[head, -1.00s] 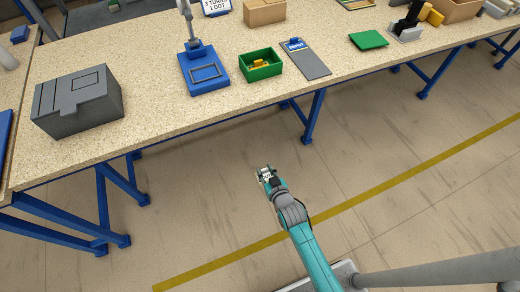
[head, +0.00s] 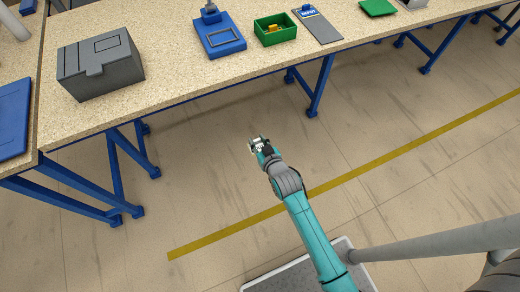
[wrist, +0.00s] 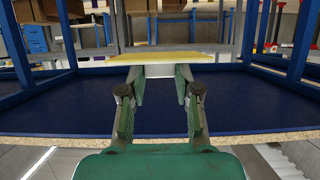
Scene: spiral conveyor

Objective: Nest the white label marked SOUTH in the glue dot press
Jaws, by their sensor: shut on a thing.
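My gripper (head: 258,147) is out over the open floor in front of the bench, below the bench top in the head view. In the wrist view its fingers (wrist: 162,88) are shut on a thin flat piece (wrist: 165,58), pale yellow on its upper face and white below, seen nearly edge-on. It looks like the white label, but no lettering is readable. A blue device with a post and a rectangular outline on its base, apparently the glue dot press (head: 220,47), stands on the bench, apart from my gripper. Its upper part is cut off by the picture edge.
On the bench (head: 170,80) are a grey box (head: 100,75) at left, a green bin (head: 275,30) with a yellow thing inside, a grey board with a blue label (head: 318,27), and a green plate (head: 378,7). Blue bench legs (head: 320,85) stand below the front edge.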

